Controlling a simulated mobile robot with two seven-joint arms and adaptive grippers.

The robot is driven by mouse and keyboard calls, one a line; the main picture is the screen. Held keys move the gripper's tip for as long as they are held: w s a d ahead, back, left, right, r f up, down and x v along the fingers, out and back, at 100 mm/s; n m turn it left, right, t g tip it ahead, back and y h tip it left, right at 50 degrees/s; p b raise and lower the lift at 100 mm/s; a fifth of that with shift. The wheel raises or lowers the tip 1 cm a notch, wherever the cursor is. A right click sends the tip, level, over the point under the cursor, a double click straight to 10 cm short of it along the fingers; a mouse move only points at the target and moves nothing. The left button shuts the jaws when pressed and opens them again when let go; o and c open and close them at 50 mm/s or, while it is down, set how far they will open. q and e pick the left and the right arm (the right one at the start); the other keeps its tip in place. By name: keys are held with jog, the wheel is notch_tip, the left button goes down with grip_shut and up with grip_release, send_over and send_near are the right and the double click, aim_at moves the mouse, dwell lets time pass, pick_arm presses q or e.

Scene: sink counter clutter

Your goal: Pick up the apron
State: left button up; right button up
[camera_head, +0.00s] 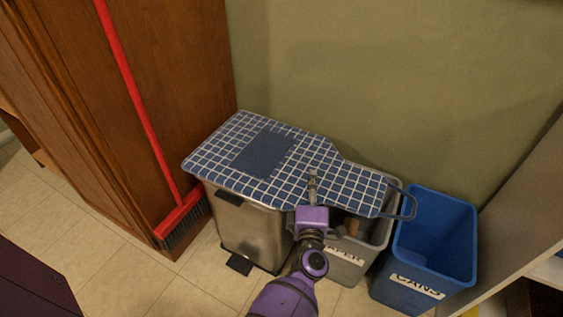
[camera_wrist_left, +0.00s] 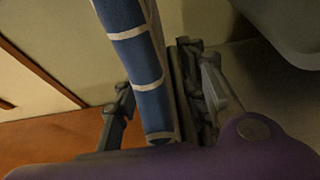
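The apron (camera_head: 225,150) is blue with a white grid, a plain dark blue pocket and a neck loop at its right end. It lies flat across the top of the metal bin and over part of the grey bin. My left gripper (camera_head: 312,183) is at its front edge, right of the pocket. In the left wrist view, the apron's edge (camera_wrist_left: 150,85) runs between the two fingers of the left gripper (camera_wrist_left: 160,105). It lies close to the right finger, with a gap to the left finger, so the gripper looks open. My right gripper is not in view.
The metal pedal bin (camera_head: 245,228) stands under the apron. A grey bin (camera_head: 350,268) with items inside and a blue bin (camera_head: 425,255) labelled CANS stand to its right. A red broom (camera_head: 150,130) leans against the wooden cabinet (camera_head: 60,90) at left. The wall is close behind.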

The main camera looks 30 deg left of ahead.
pick_arm(q)
grip_shut()
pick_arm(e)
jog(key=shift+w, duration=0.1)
pick_arm(q)
jog(key=shift+r, duration=0.1)
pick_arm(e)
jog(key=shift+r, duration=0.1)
pick_arm(q)
jog(key=shift+r, duration=0.15)
notch_tip(320, 180, up, 4)
jog(key=p, duration=0.2)
jog(key=shift+f+p, duration=0.2)
jog(key=shift+p, duration=0.1)
jog(key=s+r+p, duration=0.2)
jog(key=s+d+r+p, duration=0.1)
jog(key=s+r, duration=0.1)
jog(key=r, duration=0.1)
jog(key=shift+s+d+r+p, duration=0.1)
jog(key=shift+s+r+p, duration=0.2)
jog(key=shift+s+p, duration=0.1)
jog(key=s+d+r+p, duration=0.2)
jog(key=s+r, duration=0.1)
jog(key=s, duration=0.5)
jog(key=shift+s+r, duration=0.2)
jog(key=shift+s, duration=0.2)
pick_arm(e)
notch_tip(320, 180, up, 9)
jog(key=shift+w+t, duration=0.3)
